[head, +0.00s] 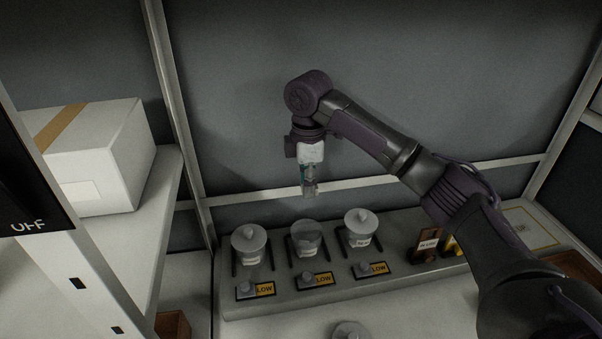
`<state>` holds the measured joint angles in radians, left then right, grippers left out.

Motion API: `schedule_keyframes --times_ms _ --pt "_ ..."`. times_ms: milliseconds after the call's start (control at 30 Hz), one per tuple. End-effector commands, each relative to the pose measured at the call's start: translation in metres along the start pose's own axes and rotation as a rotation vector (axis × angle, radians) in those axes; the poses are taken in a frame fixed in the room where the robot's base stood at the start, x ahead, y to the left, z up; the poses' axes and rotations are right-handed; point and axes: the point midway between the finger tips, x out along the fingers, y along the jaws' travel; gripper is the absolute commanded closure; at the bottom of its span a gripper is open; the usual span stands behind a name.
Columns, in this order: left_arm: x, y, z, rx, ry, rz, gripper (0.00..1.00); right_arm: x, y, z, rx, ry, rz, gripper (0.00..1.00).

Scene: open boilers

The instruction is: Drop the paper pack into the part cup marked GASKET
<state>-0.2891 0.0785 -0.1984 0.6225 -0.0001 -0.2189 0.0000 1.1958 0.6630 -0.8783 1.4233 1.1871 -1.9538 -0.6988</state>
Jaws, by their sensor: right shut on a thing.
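My right gripper (309,186) hangs pointing down above the middle pot, well clear of it. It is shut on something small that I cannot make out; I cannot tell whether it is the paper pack. A row of three grey pots stands on the long grey unit: the left pot (250,257) and right pot (359,240) have knobbed lids, and the middle pot (306,249) shows no knobbed lid. Their white labels are too small to read, so I cannot tell which reads GASKET. My left gripper is out of view.
Knobs with yellow LOW plates (323,279) line the unit's front. A loose round lid (350,331) lies at the bottom edge. A brown labelled holder (428,245) stands right of the pots. A white box (98,158) sits on the left shelf.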

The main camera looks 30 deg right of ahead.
Motion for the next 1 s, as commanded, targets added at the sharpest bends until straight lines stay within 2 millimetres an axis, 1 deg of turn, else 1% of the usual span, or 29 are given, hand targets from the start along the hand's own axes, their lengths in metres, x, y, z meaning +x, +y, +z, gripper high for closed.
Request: schedule_keyframes --times_ms 33,100,233,367,500,633,733,867,900,967,1000 --pt "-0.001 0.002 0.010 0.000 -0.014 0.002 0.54 0.005 0.000 0.000 0.000 -0.002 -0.002 0.98" --pt "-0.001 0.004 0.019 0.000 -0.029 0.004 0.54 0.013 -0.001 0.000 0.000 -0.001 -0.003 0.98" --pt "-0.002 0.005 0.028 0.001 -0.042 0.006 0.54 0.029 -0.001 0.000 0.000 -0.002 -0.003 0.98" --pt "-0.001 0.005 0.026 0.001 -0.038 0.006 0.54 0.042 0.000 0.000 0.000 -0.001 -0.001 0.98" --pt "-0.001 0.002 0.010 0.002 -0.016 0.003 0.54 0.052 0.000 0.000 0.001 -0.001 -0.001 0.98" --pt "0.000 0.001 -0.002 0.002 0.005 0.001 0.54 0.056 0.000 0.000 0.001 -0.001 0.000 0.98" --pt "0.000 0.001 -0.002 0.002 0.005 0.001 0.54 0.056 0.000 0.000 0.001 -0.001 0.000 0.98" --pt "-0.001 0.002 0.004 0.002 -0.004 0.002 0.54 0.056 0.000 0.000 0.001 -0.001 0.000 0.98" --pt "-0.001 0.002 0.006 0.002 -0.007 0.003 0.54 0.056 0.000 0.000 0.001 -0.001 0.000 0.67" --pt "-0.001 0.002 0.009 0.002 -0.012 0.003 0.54 0.056 0.000 0.000 0.001 -0.001 0.000 0.57" --pt "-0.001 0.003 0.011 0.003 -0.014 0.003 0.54 0.056 0.000 0.000 0.001 -0.001 0.000 0.51"
